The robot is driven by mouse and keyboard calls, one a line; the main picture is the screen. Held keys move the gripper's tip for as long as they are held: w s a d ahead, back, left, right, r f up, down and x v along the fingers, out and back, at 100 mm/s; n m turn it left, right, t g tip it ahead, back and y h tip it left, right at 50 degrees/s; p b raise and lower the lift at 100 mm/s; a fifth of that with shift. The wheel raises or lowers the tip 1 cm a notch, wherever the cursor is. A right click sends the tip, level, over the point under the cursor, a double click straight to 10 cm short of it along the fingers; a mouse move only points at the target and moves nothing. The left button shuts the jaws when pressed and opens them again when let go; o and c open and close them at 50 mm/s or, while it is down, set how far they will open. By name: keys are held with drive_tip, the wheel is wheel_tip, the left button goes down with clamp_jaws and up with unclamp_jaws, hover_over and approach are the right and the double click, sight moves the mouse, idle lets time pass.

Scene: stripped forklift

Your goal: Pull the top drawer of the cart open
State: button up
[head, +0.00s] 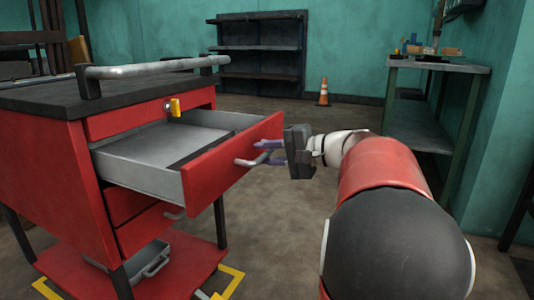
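The red cart (60,170) with a black top stands at the left. Its upper drawer (215,160) is pulled well out, below a narrow red strip with a lock and yellow key tag (174,108). The drawer's grey tray looks empty apart from a dark strip or shadow. A pale bar handle (250,161) is on its red front. My gripper (268,152) is at the right end of this handle, with one purple-grey finger above and one below. Whether the fingers press on the handle or only stand around it cannot be told.
Lower drawers (140,228) look closed. A grey bin (150,262) sits on the cart's bottom shelf, above yellow floor marks. A workbench (430,110) stands at right, a dark shelf (262,55) and orange cone (323,92) at the back. Floor between is clear.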

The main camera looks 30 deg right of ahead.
drive_tip(key=shift+o, duration=0.4)
drive_tip(key=shift+d, duration=0.1)
drive_tip(key=shift+s+d+r, duration=0.15)
drive_tip(key=shift+s+d, duration=0.05)
drive_tip(key=shift+s, duration=0.1)
drive_tip(key=v, duration=0.7)
drive_tip(key=shift+p, duration=0.45)
